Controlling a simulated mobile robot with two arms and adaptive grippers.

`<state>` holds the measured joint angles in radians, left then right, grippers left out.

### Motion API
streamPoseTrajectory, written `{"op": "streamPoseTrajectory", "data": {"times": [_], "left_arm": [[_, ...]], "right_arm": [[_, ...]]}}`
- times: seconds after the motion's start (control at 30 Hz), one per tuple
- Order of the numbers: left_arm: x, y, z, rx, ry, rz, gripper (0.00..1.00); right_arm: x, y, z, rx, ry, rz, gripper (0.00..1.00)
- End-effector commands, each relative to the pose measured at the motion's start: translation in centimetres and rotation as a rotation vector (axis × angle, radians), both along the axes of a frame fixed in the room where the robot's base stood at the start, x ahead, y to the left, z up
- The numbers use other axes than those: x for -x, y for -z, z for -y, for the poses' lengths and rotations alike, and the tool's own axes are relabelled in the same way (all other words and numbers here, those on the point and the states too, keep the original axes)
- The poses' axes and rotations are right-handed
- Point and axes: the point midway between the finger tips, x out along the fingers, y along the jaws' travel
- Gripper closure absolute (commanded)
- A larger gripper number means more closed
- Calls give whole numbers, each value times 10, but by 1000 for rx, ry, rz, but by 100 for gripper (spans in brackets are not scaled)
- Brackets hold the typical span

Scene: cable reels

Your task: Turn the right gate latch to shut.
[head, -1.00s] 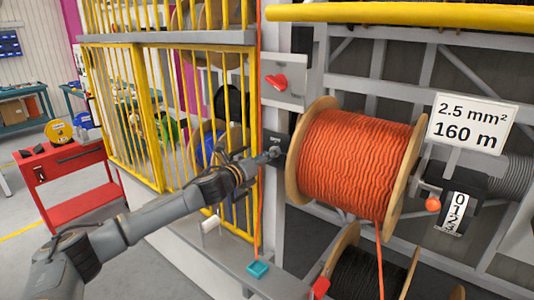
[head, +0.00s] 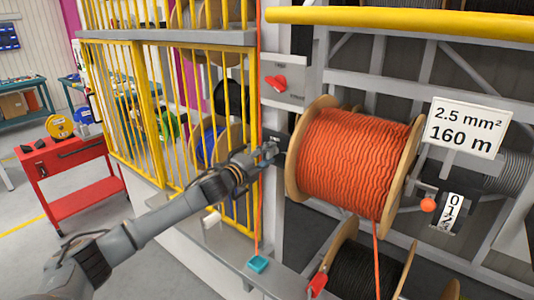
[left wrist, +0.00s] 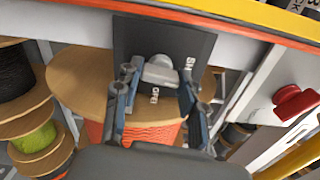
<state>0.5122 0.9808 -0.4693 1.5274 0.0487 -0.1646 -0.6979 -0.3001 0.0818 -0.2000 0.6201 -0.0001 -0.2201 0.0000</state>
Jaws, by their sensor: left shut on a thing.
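My left gripper (left wrist: 157,97) is shut on the knob, one finger on each side. In the head view the left gripper (head: 268,153) reaches the dark latch plate (head: 275,141) between the yellow gate and the orange cable reel. The exact turn of the knob is hard to read. My right gripper is out of view.
The orange cable reel (head: 350,165) stands close to the right of the latch. The yellow barred gate (head: 146,95) is on the left. A red knob (head: 275,83) sits on a grey plate above. An orange cord (head: 261,200) hangs beside the gripper to a teal block (head: 257,264).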

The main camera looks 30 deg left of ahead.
Motion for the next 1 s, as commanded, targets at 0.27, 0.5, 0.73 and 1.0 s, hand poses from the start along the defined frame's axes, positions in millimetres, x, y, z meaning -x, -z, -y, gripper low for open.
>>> {"op": "streamPoseTrajectory", "data": {"times": [0.27,0.5,0.73,1.0], "left_arm": [[0,0,-1,112,-3,-9,91],[0,0,-1,145,-3,-12,91],[0,0,-1,147,-3,-12,91],[0,0,-1,146,-2,-12,36]], "right_arm": [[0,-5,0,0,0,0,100],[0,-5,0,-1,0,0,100],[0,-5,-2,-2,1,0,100],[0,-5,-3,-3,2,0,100]]}}
